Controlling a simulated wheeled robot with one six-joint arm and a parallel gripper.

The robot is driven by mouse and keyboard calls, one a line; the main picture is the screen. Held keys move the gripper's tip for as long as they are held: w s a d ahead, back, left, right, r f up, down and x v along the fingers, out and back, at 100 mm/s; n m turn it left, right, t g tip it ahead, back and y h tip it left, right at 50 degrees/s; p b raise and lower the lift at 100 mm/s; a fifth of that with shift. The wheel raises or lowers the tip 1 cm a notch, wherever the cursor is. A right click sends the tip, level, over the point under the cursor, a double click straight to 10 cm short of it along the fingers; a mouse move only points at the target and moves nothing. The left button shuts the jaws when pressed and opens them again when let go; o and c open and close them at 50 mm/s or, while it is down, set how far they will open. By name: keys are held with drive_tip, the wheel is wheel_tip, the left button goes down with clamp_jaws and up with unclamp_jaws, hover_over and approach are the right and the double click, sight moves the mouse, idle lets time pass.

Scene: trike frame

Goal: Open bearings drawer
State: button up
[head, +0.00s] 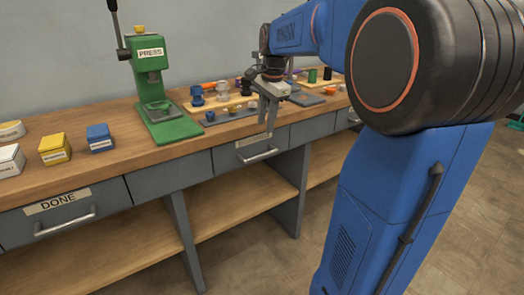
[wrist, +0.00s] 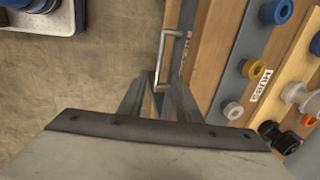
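A grey drawer (head: 228,156) with a silver bar handle (head: 259,157) is under the middle of the bench. It looks closed. Its label (head: 249,141) is partly behind my gripper and I cannot read it. My gripper (head: 270,130) points down in front of the bench edge, just above this handle. In the wrist view the handle (wrist: 162,50) runs lengthwise, and its near end shows between the fingers of my gripper (wrist: 159,76). The fingers are apart and hold nothing. I cannot tell whether they touch the handle.
Another closed drawer, labelled DONE (head: 57,201), is at the left. On the bench stand a green press (head: 160,100), yellow (head: 54,149) and blue (head: 100,138) boxes, and trays of small parts. A tray labelled HUBS (wrist: 261,84) is near my gripper. Open shelves (head: 225,190) are below.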

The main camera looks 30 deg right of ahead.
sight(261, 155)
drive_tip(key=f, duration=0.4)
drive_tip(key=w+f, duration=0.1)
drive_tip(key=f, duration=0.3)
drive_tip(key=w+f, duration=0.1)
drive_tip(key=f, duration=0.3)
drive_tip(key=shift+w+f, duration=0.2)
drive_tip(key=shift+w, duration=0.05)
drive_tip(key=shift+a, duration=0.1)
clamp_jaws()
